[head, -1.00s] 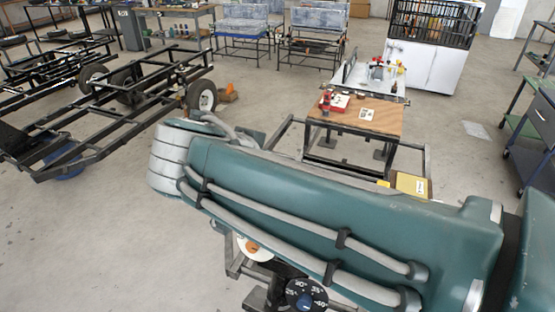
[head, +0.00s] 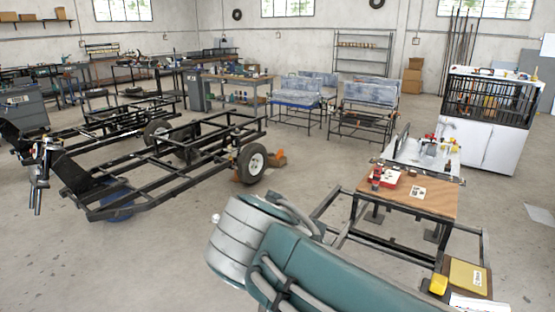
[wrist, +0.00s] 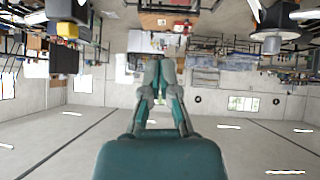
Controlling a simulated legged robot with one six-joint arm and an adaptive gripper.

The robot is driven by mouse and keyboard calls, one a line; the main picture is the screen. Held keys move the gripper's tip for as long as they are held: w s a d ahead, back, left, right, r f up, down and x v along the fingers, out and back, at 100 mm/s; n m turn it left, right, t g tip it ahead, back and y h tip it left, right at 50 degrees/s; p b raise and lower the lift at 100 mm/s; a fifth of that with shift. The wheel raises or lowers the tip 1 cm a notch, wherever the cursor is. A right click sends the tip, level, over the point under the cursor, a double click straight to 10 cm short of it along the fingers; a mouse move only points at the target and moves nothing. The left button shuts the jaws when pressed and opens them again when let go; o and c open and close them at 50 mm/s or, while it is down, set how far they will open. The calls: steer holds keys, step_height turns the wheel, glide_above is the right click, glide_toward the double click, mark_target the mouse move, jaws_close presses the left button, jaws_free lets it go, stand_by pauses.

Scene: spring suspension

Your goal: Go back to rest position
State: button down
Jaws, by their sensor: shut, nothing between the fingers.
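My gripper (wrist: 160,70) shows in the wrist view, its two grey and teal fingers together at the tips with nothing between them. It is in free air, apart from everything around it. The wrist view shows the room upside down, with ceiling and walls in its lower part. In the head view my teal and silver arm fills the bottom middle and right; the gripper itself is not seen there.
A wooden-topped bench (head: 430,205) with a red tool (head: 376,178) stands right of my arm. A black wheeled frame (head: 150,178) is at left. A white cabinet (head: 490,143) stands at far right. Floor at lower left (head: 110,270) is bare.

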steer(key=s+d+f+n+g+y, duration=0.1)
steer(key=s+d+f+n+y, duration=0.5)
steer(key=f, duration=0.5)
steer(key=shift+s+d+f+g, duration=0.3)
steer(key=shift+s+d, duration=0.35)
steer(key=shift+s, duration=0.3)
steer(key=w+a+r+m+g, duration=0.3)
steer(key=w+r+m+g, duration=0.4)
steer(key=w+r, duration=1)
steer(key=shift+y, duration=0.4)
steer(key=s+f, duration=0.1)
steer(key=f, duration=0.3)
steer(key=s+a+f, duration=0.1)
steer(key=f, duration=0.3)
steer(key=s+a+f, duration=0.1)
steer(key=f, duration=0.3)
steer(key=shift+s, duration=0.15)
steer(key=shift+s+a+f, duration=0.2)
steer(key=shift+s+f, duration=0.1)
steer(key=shift+f, duration=0.05)
